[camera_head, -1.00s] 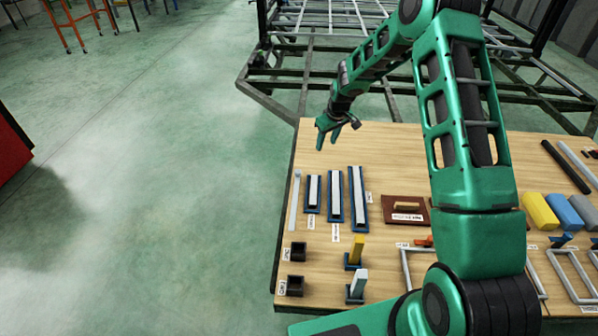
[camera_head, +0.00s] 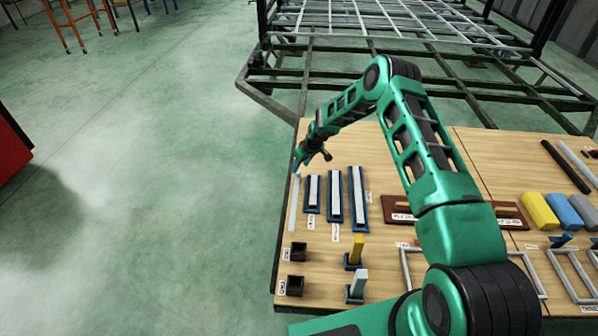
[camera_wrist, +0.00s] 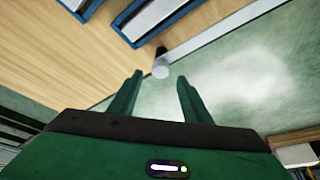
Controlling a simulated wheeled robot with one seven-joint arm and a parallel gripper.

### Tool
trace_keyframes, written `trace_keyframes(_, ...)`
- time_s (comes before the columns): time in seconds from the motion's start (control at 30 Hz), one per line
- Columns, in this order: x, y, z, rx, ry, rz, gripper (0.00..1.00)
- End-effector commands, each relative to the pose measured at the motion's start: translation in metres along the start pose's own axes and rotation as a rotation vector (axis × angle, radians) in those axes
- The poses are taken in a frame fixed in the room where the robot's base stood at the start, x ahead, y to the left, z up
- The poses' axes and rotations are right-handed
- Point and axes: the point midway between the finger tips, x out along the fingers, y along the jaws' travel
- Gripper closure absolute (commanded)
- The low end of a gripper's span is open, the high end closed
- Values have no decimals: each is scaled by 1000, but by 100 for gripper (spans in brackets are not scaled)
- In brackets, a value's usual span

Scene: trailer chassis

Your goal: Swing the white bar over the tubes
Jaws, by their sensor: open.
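The white bar (camera_head: 294,204) lies along the left edge of the wooden table, beside the tubes and not over them. White tubes (camera_head: 334,197) lie in blue holders in a row to its right. My gripper (camera_head: 302,163) is at the far end of the bar, open and empty. In the wrist view the bar (camera_wrist: 220,36) runs to the upper right. Its pale round end knob (camera_wrist: 161,69) shows just beyond the gap between my open fingers (camera_wrist: 157,88). I cannot tell whether the fingers touch it.
The table (camera_head: 330,270) also holds black square sockets (camera_head: 297,252), upright yellow and pale pegs (camera_head: 357,251) and brown labelled blocks (camera_head: 398,208). Open floor (camera_head: 150,200) lies left of the table. A metal frame chassis (camera_head: 330,75) stands behind it.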

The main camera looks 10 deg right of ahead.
Motion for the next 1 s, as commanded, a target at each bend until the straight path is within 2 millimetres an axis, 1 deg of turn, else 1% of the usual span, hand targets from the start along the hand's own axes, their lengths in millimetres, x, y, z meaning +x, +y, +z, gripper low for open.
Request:
trace_keyframes(0.03,9,-1,1,1,-1,-1,56)
trace_keyframes(0.1,19,-1,1,1,-1,-1,56)
trace_keyframes(0.3,37,-1,-1,0,1,-1,56)
trace_keyframes(0.47,42,-1,0,0,0,-1,56)
trace_keyframes(0.7,43,-1,0,0,0,0,56)
trace_keyframes(0.73,43,-1,0,0,0,0,58)
trace_keyframes(0.77,42,-1,0,0,0,0,65)
trace_keyframes(0.8,42,-1,0,0,0,0,75)
trace_keyframes(0.87,42,0,0,0,0,0,89)
trace_keyframes(0.9,42,0,0,0,0,0,99)
trace_keyframes(0.97,42,0,0,0,0,0,100)
trace_keyframes(1.0,42,3,2,1,-1,1,100)
